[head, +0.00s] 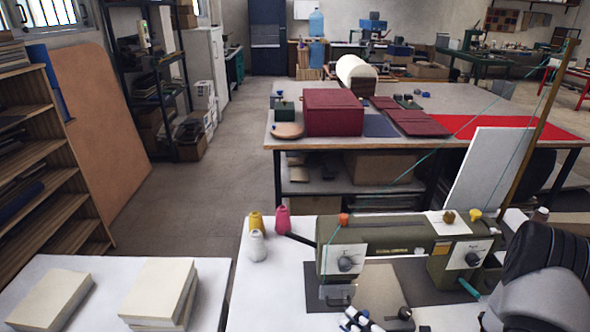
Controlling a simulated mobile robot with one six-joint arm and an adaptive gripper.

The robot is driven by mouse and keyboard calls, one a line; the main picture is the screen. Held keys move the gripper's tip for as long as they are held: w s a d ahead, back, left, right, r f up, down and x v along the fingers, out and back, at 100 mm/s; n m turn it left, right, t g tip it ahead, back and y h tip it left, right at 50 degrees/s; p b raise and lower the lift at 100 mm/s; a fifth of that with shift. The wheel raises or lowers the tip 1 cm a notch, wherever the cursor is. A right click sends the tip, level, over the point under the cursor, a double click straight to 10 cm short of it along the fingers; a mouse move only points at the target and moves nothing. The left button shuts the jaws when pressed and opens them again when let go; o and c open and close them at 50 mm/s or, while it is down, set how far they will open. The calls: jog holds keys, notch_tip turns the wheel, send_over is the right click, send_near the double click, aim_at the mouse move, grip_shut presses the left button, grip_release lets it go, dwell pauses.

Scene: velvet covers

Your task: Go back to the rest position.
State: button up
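The task names no object. I cannot make out my gripper in the head view, so what it holds, if anything, does not show. A green sewing machine (395,238) stands on the white table (268,290) in front. Yellow (256,222), pink (282,219) and white (257,245) thread cones stand at its left. A small blue, white and black item (360,321) is cut off by the bottom edge; I cannot tell what it is.
Stacked cream blocks (160,292) lie at the lower left. A dark red box (333,112) and red cloth (500,127) lie on a farther table. Wooden shelves (45,150) stand left; the aisle floor (195,195) is clear.

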jog(key=s+a+r+n+g+y, duration=0.45)
jog(key=a+r+n+g, duration=0.45)
jog(key=n, duration=0.5)
jog(key=s+a+r+n+g+h, duration=0.3)
jog(key=s+r+n+g, duration=0.15)
jog(key=s+n, duration=0.55)
jog(key=s+d+r+n+t+h, duration=0.2)
jog(key=d+r+n+h, duration=0.2)
jog(key=n, duration=0.6)
jog(key=s+d+r+n+t+h, duration=0.2)
jog(key=d+r+n+t+h, duration=0.1)
jog(key=d+n+h, duration=0.4)
jog(key=r+n, duration=0.1)
jog(key=n, duration=0.2)
jog(key=shift+r+h, duration=0.15)
jog(key=shift+h, duration=0.2)
